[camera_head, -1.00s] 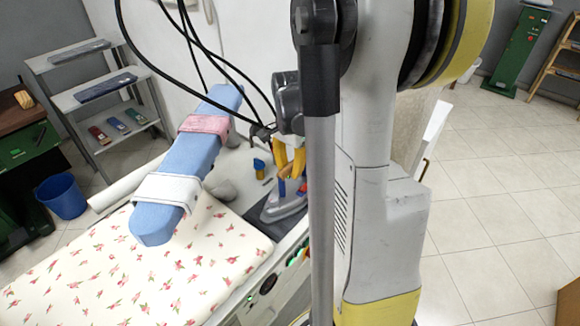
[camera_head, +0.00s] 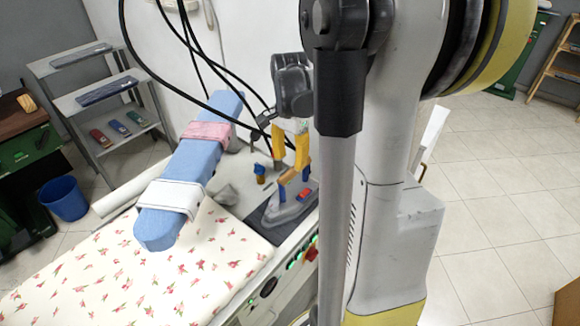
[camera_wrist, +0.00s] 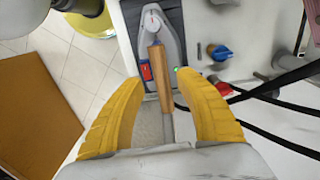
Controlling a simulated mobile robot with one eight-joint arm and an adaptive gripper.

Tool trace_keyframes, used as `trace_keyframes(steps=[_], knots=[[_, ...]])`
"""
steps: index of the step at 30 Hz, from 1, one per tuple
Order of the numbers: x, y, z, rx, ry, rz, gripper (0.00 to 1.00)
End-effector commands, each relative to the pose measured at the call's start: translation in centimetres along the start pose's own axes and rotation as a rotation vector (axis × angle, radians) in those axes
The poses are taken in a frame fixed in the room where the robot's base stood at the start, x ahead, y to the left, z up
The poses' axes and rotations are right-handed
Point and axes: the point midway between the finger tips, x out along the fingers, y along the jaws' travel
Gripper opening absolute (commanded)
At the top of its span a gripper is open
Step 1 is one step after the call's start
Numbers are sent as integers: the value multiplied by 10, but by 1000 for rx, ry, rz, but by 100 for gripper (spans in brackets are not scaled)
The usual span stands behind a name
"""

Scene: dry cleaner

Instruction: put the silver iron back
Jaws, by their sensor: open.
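The silver iron (camera_head: 290,212) rests on a dark rest pad (camera_head: 262,226) at the right end of the ironing station. It has a wooden handle, blue posts and a red part. In the wrist view the iron (camera_wrist: 173,45) lies flat with its wooden handle (camera_wrist: 160,78) between my fingers. My gripper (camera_head: 290,172) has yellow fingers, which are open and above the iron, apart from the handle. In the wrist view both fingers of my gripper (camera_wrist: 168,95) show clear gaps to the handle. My arm hides part of the station's right side.
The padded blue sleeve board (camera_head: 188,165) stands left of the iron, over the floral ironing cover (camera_head: 130,265). Black cables (camera_head: 225,68) hang near my gripper.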

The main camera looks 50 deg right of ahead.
Motion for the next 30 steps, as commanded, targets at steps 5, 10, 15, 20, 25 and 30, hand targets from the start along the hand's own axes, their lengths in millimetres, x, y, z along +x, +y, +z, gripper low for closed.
trace_keyframes(steps=[5,10,15,20,25,30], knots=[[-39,0,0,0,0,0,41],[-55,0,0,0,0,0,41],[-59,-1,3,-12,3,-4,41],[-74,-6,44,-195,51,-62,41],[-96,-3,134,-627,176,-197,41],[-102,14,212,-1055,328,-335,41]])
